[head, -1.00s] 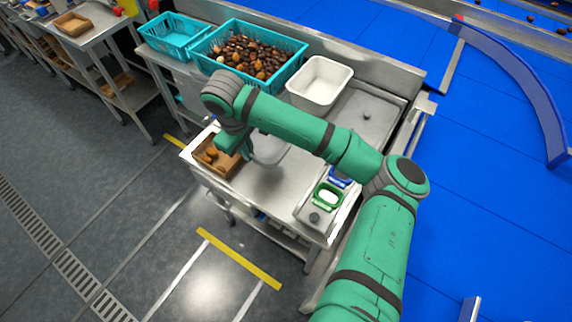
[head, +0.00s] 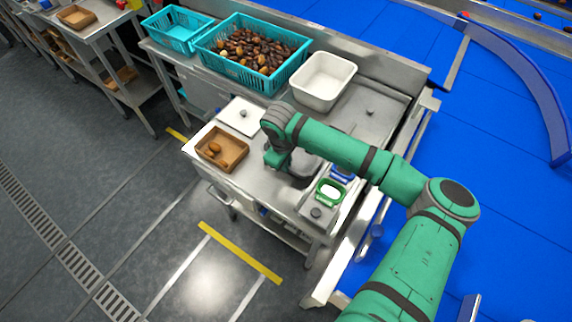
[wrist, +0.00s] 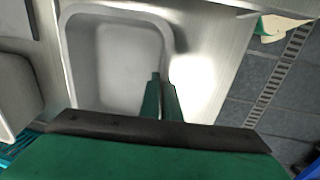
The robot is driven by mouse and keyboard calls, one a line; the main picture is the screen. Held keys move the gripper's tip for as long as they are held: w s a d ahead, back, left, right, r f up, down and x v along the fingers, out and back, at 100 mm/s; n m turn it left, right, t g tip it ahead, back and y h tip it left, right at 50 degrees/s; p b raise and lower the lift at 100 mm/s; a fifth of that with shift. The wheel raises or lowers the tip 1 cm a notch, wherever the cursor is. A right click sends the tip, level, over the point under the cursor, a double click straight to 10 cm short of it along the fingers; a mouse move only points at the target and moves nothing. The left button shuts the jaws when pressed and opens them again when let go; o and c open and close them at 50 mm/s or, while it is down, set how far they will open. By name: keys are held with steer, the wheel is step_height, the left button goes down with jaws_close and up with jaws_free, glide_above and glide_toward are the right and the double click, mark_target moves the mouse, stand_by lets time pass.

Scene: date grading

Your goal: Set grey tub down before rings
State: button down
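The grey tub (head: 303,171) is partly hidden behind my arm in the head view, over the steel table just left of the rings. In the wrist view the tub (wrist: 120,65) is empty, and my gripper (wrist: 163,82) has its two fingers on either side of the tub's wall, closed on it. Whether the tub's base touches the table cannot be told. The green ring (head: 329,191) lies around a white piece near the table's front right corner. The blue ring (head: 342,174) is just behind it, partly covered by my arm.
A brown tray (head: 239,159) with a few dates stands at the left. A white plate (head: 240,116) with a knob lies behind it. A white bin (head: 324,80) and a teal crate of dates (head: 235,68) stand at the back. The blue belt (head: 490,140) runs at the right.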

steer(key=shift+f, duration=0.25)
steer(key=shift+f, duration=0.1)
steer(key=c, duration=2)
jaws_free()
step_height(320, 180, up, 12)
steer(key=s, duration=0.1)
steer(key=shift+s+a, duration=0.15)
steer(key=shift+a, duration=0.25)
